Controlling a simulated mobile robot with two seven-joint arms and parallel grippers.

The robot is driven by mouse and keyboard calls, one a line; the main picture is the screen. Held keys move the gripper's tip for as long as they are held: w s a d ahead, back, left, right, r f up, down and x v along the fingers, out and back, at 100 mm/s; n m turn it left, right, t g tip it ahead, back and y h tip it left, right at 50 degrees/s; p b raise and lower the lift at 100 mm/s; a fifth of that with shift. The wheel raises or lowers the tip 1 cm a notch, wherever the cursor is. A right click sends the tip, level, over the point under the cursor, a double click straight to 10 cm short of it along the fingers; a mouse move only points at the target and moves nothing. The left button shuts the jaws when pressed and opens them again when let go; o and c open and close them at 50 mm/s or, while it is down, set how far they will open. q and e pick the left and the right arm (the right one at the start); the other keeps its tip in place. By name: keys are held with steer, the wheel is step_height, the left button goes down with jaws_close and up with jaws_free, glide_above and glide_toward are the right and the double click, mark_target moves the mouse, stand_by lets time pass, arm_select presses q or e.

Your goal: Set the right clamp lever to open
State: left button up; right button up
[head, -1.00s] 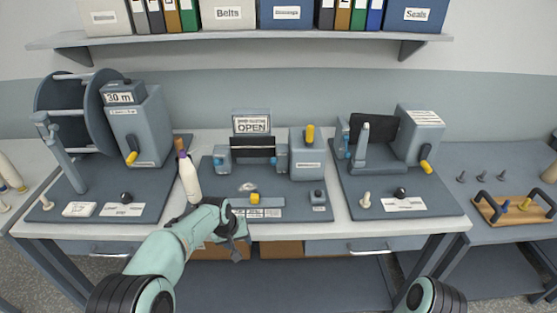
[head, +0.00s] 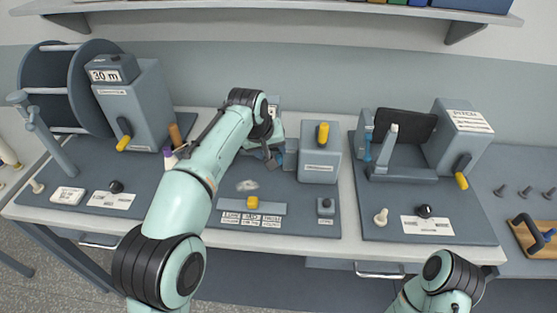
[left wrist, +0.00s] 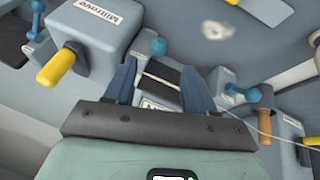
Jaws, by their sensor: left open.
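In the head view my left arm reaches over the centre station, and my left gripper (head: 272,160) is by the two clamps, largely hidden by its wrist. The right clamp (head: 291,157) shows partly, just right of the gripper. In the left wrist view the open, empty fingers (left wrist: 158,70) straddle the dark plate between the clamps. A blue ball-ended lever (left wrist: 156,46), which looks like the right clamp lever, is close to the left finger, beside the grey box (left wrist: 105,28). I cannot tell whether they touch. Another blue clamp knob (left wrist: 245,94) is right of the fingers. My right gripper is not in view.
The grey box (head: 318,168) with a yellow handle (head: 323,132) stands close right of the gripper. A reel station (head: 130,100) is on the left and another station (head: 440,150) on the right. A yellow slider knob (head: 253,202) is in front.

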arm_select(q)
steer(key=x, duration=0.9)
steer(key=shift+w+f, duration=0.25)
steer(key=shift+w, duration=0.05)
jaws_close()
